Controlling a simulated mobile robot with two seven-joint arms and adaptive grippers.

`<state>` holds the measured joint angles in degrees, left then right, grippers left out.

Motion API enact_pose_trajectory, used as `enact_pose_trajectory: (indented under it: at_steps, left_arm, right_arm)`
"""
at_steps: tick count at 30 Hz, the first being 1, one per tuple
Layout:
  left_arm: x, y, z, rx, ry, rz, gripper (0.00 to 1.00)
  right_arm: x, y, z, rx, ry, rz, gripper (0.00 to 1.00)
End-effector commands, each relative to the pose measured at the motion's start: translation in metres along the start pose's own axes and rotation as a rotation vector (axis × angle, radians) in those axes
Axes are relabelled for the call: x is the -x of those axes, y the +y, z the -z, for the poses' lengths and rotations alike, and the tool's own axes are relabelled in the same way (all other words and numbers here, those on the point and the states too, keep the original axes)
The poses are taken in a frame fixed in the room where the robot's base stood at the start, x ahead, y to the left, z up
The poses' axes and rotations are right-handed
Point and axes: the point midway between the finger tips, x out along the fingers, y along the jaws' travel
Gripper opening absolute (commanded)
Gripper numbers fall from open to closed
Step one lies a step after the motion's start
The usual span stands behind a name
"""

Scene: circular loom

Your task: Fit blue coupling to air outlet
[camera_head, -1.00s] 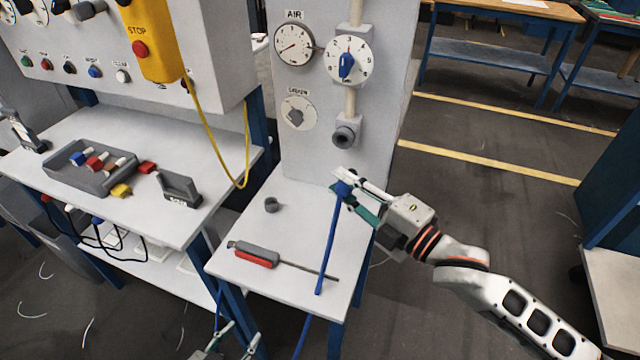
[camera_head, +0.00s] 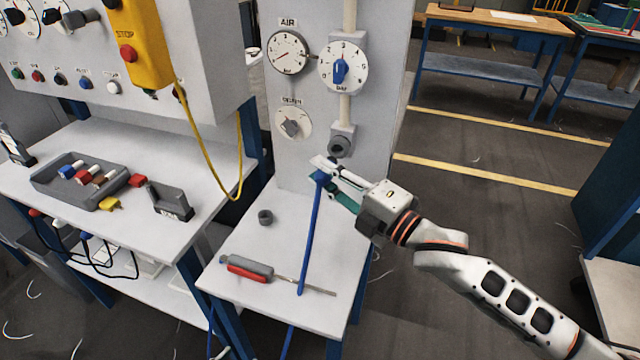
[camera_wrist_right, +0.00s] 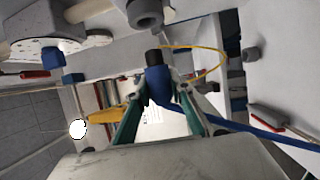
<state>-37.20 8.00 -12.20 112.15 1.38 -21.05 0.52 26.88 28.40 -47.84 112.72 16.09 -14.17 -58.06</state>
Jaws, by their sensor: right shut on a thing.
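My right gripper (camera_head: 328,180) is shut on the blue coupling (camera_head: 320,177). In the right wrist view the coupling (camera_wrist_right: 158,84) sits between the two fingers, with its black end (camera_wrist_right: 153,57) pointing away from the palm. A blue hose (camera_head: 311,235) hangs from it past the small table's front edge. The grey air outlet (camera_head: 340,146) is on the panel, a little above and right of the coupling, and apart from it. The outlet (camera_wrist_right: 146,14) also shows at the top of the right wrist view. My left gripper is not clearly in view.
The small table (camera_head: 235,290) carries a red-grey screwdriver (camera_head: 248,268) and a grey ring (camera_head: 265,217). The air gauge (camera_head: 288,53) and blue-knobbed dial (camera_head: 342,68) are above the outlet. A yellow cable (camera_head: 207,160) hangs at left, near a parts tray (camera_head: 50,192).

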Motion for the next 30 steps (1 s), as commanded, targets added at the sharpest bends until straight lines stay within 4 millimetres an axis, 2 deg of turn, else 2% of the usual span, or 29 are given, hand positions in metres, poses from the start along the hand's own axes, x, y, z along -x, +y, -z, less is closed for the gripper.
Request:
enact_pose_trajectory:
  at_steps: [6, 21, 30]
  left_arm:
    - [-0.005, 0.002, -0.013, 0.001, -0.008, -0.002, 0.40]
    - [0.000, -0.001, 0.004, 0.000, 0.008, 0.002, 0.40]
    - [-0.001, -0.001, 0.004, 0.000, 0.008, 0.002, 0.40]
  right_arm:
    - [-0.007, -0.002, -0.017, 0.000, -0.001, 0.000, 0.00]
    - [-0.007, 0.004, -0.016, -0.001, -0.001, 0.000, 0.00]
    - [-0.007, 0.002, -0.016, -0.001, 0.000, 0.000, 0.00]
